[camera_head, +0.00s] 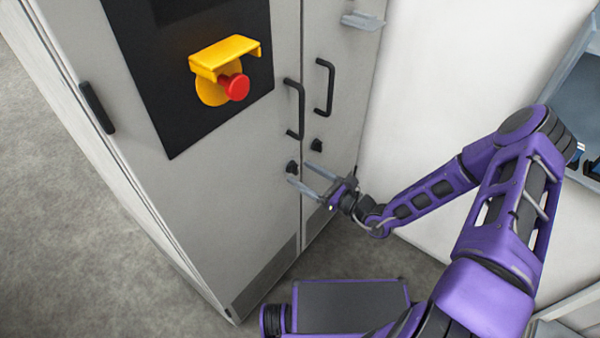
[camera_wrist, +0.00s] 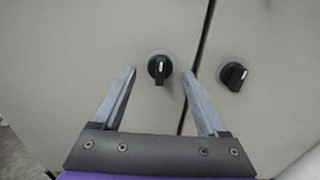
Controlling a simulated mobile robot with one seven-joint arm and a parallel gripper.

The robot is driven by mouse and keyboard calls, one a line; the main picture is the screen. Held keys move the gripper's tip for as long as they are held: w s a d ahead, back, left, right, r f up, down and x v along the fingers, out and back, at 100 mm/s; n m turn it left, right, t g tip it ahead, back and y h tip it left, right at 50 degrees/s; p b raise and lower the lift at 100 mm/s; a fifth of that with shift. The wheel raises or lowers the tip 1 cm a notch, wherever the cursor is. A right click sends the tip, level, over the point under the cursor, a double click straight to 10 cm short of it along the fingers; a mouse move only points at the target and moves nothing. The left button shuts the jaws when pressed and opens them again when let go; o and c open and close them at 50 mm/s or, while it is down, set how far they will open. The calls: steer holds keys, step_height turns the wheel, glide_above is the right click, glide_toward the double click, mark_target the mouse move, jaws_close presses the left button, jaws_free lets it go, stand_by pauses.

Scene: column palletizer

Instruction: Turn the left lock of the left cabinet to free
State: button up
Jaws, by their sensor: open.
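The grey cabinet (camera_head: 240,185) has two doors, each with a black handle and a small black rotary lock below it. The left lock (camera_head: 292,167) sits on the left door near the seam. In the wrist view this lock (camera_wrist: 159,68) is a round black knob with a white mark, its grip close to upright. The right lock (camera_head: 316,145) also shows in the wrist view (camera_wrist: 233,76), its grip slightly tilted. My gripper (camera_head: 298,173) is open. In the wrist view its fingertips (camera_wrist: 159,73) lie either side of the left lock, apart from it; contact is not visible.
The left door handle (camera_head: 294,108) and right door handle (camera_head: 325,87) stand out above the locks. A red emergency button (camera_head: 236,87) under a yellow guard (camera_head: 225,58) projects from a black panel. A white wall (camera_head: 440,90) is to the right.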

steer(key=shift+x, duration=0.95)
steer(key=shift+c, duration=0.3)
jaws_close()
